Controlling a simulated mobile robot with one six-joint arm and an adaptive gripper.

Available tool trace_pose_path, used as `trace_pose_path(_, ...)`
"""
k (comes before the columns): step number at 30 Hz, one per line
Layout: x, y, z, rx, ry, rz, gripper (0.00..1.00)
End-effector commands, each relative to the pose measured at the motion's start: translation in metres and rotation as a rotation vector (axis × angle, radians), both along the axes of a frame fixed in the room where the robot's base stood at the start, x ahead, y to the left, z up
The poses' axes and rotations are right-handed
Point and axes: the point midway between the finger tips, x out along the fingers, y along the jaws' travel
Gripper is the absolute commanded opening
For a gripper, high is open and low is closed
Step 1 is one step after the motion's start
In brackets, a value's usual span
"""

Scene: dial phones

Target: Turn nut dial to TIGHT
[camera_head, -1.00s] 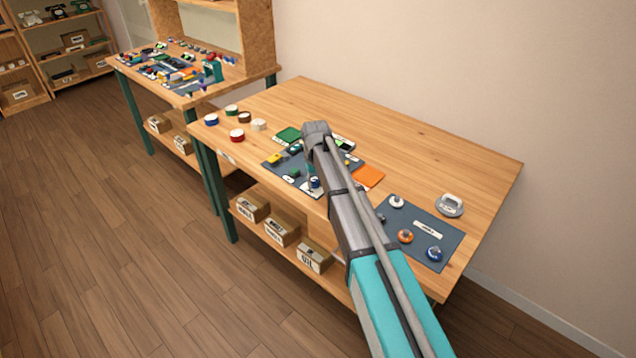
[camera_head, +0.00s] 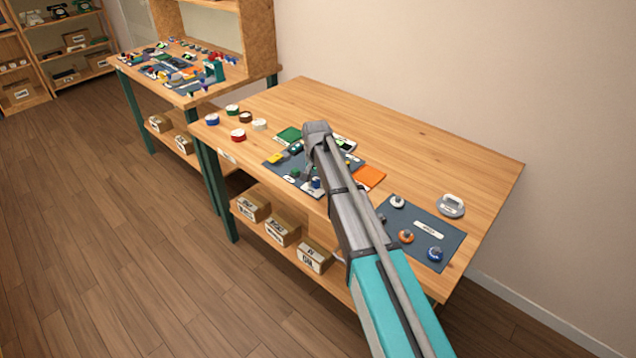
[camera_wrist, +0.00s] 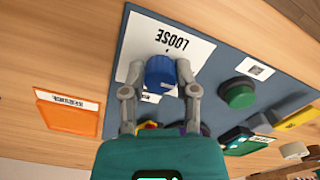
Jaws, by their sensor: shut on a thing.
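A blue nut dial (camera_wrist: 160,72) stands on a white card (camera_wrist: 190,50) marked LOOSE, on a dark mat (camera_wrist: 215,65), in the wrist view. My gripper (camera_wrist: 158,88) is shut on the dial, with one finger at each side of it. A second label on the card is mostly covered by the dial and fingers, and I cannot read it. In the head view my arm reaches over the mat (camera_head: 275,168), and the blue dial (camera_head: 315,183) shows in part beside the arm. The fingers are mostly hidden there.
A green round knob (camera_wrist: 238,95) and an orange tile (camera_wrist: 70,118) flank the dial. A second mat (camera_head: 440,256) with several knobs lies at the table's right. Several tape rolls (camera_head: 238,135) stand at the left. The table's back right (camera_head: 420,140) is clear.

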Motion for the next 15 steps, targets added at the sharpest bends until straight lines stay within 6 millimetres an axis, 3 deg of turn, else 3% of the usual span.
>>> trace_pose_path(8, 0.0042, 0.0006, 0.0006, 0.002, -0.009, -0.001, 0.00)
trace_pose_path(9, 0.0042, 0.0006, 0.0006, 0.001, -0.008, -0.001, 0.41)
trace_pose_path(15, 0.0030, -0.0001, 0.0004, 0.001, -0.006, -0.001, 0.73)
